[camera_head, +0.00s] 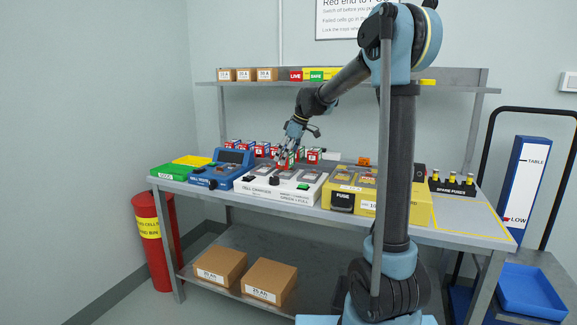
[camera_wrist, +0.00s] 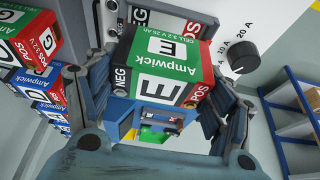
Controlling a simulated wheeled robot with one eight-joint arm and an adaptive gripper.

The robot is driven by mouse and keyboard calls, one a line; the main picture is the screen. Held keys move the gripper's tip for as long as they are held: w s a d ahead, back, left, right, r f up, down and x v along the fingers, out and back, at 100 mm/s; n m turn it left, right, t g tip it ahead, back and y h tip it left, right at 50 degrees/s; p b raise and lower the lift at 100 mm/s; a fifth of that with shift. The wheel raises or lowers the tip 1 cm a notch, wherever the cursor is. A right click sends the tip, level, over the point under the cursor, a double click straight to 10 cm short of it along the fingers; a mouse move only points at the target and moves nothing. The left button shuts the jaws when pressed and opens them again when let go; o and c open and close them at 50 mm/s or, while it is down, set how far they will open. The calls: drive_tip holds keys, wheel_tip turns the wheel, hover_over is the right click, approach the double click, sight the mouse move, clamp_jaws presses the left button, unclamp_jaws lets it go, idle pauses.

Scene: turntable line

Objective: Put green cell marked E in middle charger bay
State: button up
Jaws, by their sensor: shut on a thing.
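The green cell marked E (camera_wrist: 165,75) is between the fingers of my gripper (camera_wrist: 155,100) in the wrist view, with white E labels and a red POS end at right and black NEG end at left. My gripper also shows in the head view (camera_head: 287,150), above the back of the white cell charger (camera_head: 270,190). The charger has bays in a row on its top; the gripper is near the middle one, but I cannot tell whether the cell touches it. The charger's white face with a black knob shows in the wrist view (camera_wrist: 275,25).
A row of red, green and blue cells (camera_head: 240,145) stands behind the charger. A blue tester (camera_head: 222,170) is to its left and a yellow fuse box (camera_head: 400,205) to its right. A green tray (camera_head: 175,171) is at the bench's left end.

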drive_tip(key=shift+f, duration=1.65)
drive_tip(key=o, duration=1.5)
drive_tip(key=shift+o, duration=0.2)
drive_tip(key=v, duration=1.2)
drive_tip(key=shift+s, duration=0.1)
